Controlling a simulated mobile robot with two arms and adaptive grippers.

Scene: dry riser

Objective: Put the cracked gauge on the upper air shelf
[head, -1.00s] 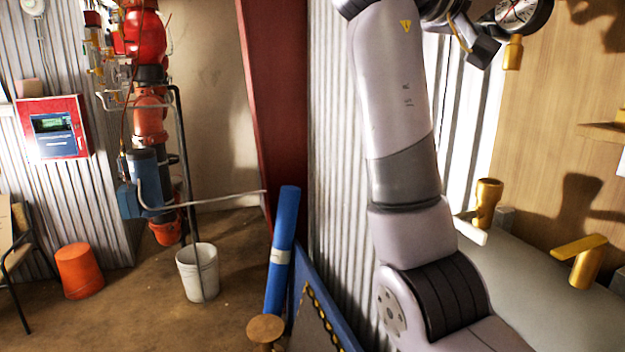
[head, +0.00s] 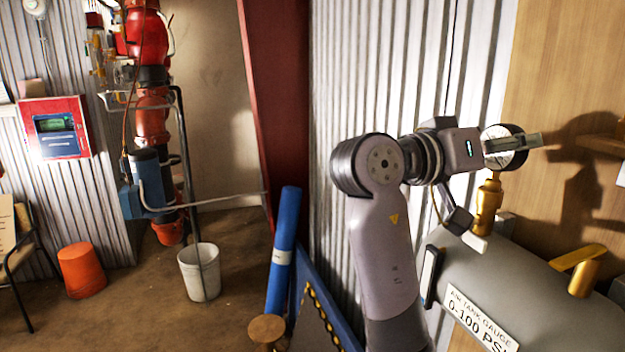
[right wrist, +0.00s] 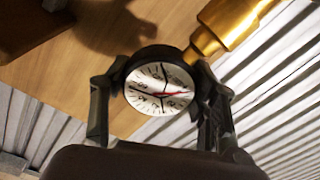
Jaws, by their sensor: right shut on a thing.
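My right gripper (head: 520,144) is shut on a round gauge (head: 500,150) with a black rim and white dial. In the right wrist view the gauge (right wrist: 160,88) sits between the two fingers (right wrist: 160,105), and its red needle shows. A brass stem (right wrist: 228,28) runs from the gauge toward the upper right. In the head view the gauge is directly above the brass fitting (head: 487,205) on the grey tank; I cannot tell whether its stem is seated there. A wooden shelf (head: 603,144) shows at the right edge. My left gripper is out of view.
The grey tank (head: 535,290) carries a label (head: 480,320) reading "AIR TANK GAUGE 0-100 PSI" and a brass lever valve (head: 583,270). A wooden panel (head: 560,60) stands behind it. A blue roll (head: 283,250) and white bucket (head: 199,272) stand on the left.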

